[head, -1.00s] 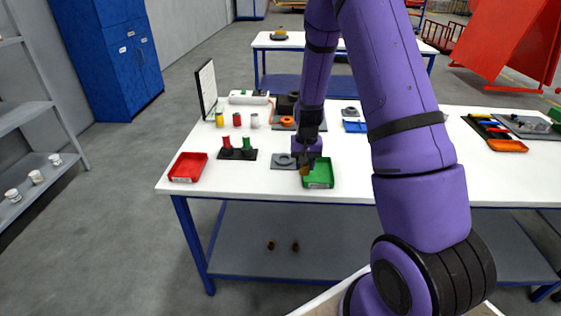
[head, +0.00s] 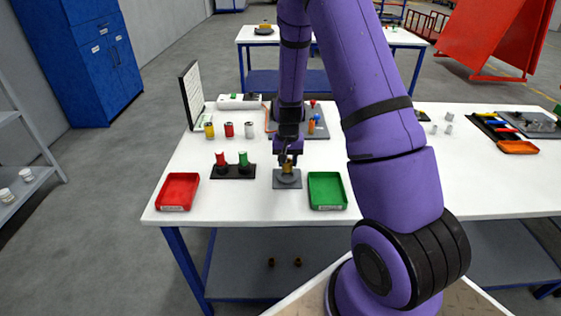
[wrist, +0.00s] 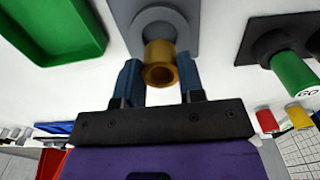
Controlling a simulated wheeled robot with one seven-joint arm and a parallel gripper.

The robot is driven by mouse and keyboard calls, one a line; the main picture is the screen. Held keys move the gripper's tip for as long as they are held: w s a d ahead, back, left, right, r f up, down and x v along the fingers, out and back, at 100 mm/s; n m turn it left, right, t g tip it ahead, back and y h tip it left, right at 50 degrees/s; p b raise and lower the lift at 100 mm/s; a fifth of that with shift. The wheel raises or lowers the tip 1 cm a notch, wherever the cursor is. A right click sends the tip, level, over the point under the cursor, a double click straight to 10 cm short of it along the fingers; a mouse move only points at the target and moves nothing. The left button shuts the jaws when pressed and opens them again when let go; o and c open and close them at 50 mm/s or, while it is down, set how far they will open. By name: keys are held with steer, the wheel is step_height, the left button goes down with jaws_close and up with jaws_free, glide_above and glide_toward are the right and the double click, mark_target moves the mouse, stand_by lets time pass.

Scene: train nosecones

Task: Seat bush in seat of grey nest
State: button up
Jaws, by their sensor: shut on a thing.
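My gripper (head: 288,162) is shut on a small brass-coloured bush (wrist: 160,62), held between the two blue-grey fingers in the wrist view. The bush also shows in the head view (head: 288,167). The grey nest (head: 288,183) is a flat square plate with a round raised seat, on the white table directly below my gripper. In the wrist view the nest (wrist: 188,40) lies behind the bush, and the bush overlaps its round seat. I cannot tell whether the bush touches the seat or is just above it.
A green tray (head: 327,190) stands just right of the nest. A black holder (head: 233,172) with red and green pieces is to the left, with a red tray (head: 177,191) beyond it. Yellow, red and white cylinders (head: 229,129) stand farther back.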

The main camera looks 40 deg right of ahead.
step_height(320, 180, down, 3)
steer(key=shift+f, duration=0.2)
steer(key=o, duration=1)
steer(key=shift+o, duration=0.2)
